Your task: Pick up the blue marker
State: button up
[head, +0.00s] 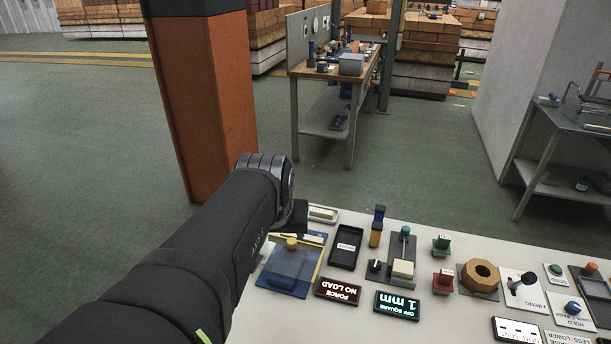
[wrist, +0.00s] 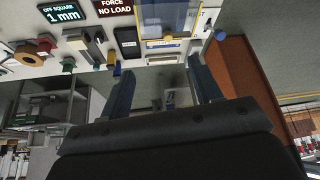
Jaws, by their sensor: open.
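An upright piece, blue above and yellow below (head: 376,235), stands near the far edge of the pale table; I cannot tell surely whether it is the blue marker. It also shows in the wrist view (wrist: 116,69), left of my gripper's fingers. I make out no other clear blue marker. My gripper (wrist: 162,66) is open, with nothing between its two fingers, past the table's edge in the wrist view. In the head view the gripper is mostly hidden behind my arm's end, left of the blue-and-yellow piece and apart from it.
A black labelled tray (head: 346,246) and a clear blue box with a yellow knob (head: 291,268) lie near my arm. Two displays (head: 397,306), a lever fixture (head: 403,255), green-and-red pieces (head: 442,262) and a brown ring (head: 480,276) crowd the table. An orange pillar (head: 207,100) stands behind my arm.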

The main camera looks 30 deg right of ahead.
jog(key=w+d+m, duration=0.1)
jog(key=w+d, duration=0.7)
jog(key=d, duration=0.4)
jog(key=m+g, duration=0.1)
jog(key=m, duration=0.1)
send_over(381, 208)
jog(key=s+a, duration=0.4)
jog(key=a, duration=0.1)
notch_tip(381, 208, down, 11)
jog(key=x, duration=1.1)
jog(key=shift+s+d+f, duration=0.1)
jog(key=shift+d+f, duration=0.1)
jog(key=shift+f, duration=0.2)
jog(key=shift+s+d+x, duration=0.1)
jog(key=shift+d+x, duration=0.05)
jog(key=shift+x, duration=0.85)
jog(key=shift+s+d+x, duration=0.1)
jog(key=shift+x, duration=0.9)
jog(key=shift+s+d+x, duration=0.1)
jog(key=shift+d+x, duration=0.05)
jog(key=shift+x, duration=0.8)
jog(key=c, duration=1.1)
